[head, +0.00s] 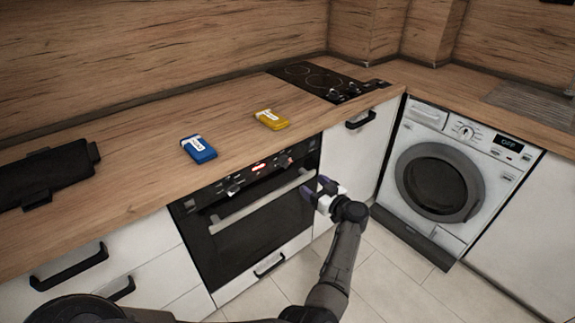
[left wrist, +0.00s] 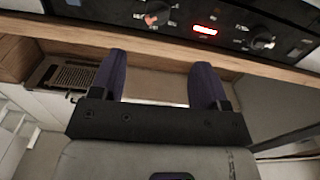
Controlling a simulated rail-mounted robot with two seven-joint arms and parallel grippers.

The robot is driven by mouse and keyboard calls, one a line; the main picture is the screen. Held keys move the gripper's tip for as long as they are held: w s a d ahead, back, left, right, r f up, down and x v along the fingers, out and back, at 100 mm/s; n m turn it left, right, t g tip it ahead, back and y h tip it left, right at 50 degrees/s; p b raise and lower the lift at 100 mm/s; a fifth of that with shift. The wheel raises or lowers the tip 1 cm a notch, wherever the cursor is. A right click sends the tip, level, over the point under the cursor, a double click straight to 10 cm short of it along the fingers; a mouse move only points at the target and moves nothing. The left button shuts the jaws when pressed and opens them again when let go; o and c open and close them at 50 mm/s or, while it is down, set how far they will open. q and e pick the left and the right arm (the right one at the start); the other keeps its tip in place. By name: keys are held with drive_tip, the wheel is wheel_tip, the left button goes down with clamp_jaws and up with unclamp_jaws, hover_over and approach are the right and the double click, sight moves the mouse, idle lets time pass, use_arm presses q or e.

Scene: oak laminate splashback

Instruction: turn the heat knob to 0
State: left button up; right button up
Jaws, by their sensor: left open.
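The black oven (head: 255,235) has a control panel along its top with two knobs, a left knob (head: 234,188) and a right knob (head: 284,161). A red-lit display (head: 258,167) sits between them. In the left wrist view one knob (left wrist: 160,16) has a red mark, and the other knob (left wrist: 263,41) is at the right; the display (left wrist: 205,29) glows between them. I cannot tell which is the heat knob, nor read its setting. My left gripper (head: 316,189) is open and empty in front of the oven's right end, apart from both knobs. My right gripper is not in view.
The oven door handle (head: 262,203) juts out below the panel. A blue box (head: 198,149) and a yellow box (head: 271,120) lie on the wooden counter (head: 130,150). A cooktop (head: 318,80) is behind, and a washing machine (head: 440,180) stands at the right.

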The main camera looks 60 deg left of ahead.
sight(288, 162)
use_arm(q)
drive_tip(key=a+b, duration=0.1)
drive_tip(key=a, duration=0.3)
drive_tip(key=a+b, duration=0.2)
drive_tip(key=a, duration=0.2)
drive_tip(key=s+a+b, duration=0.1)
drive_tip(key=a, duration=0.3)
drive_tip(key=shift+s, duration=0.1)
drive_tip(key=shift+a+r+b, duration=0.1)
drive_tip(key=shift+a+b, duration=0.4)
drive_tip(key=shift+a, duration=0.4)
drive_tip(key=shift+s, duration=0.1)
drive_tip(key=c, duration=0.9)
drive_tip(key=shift+c, duration=0.2)
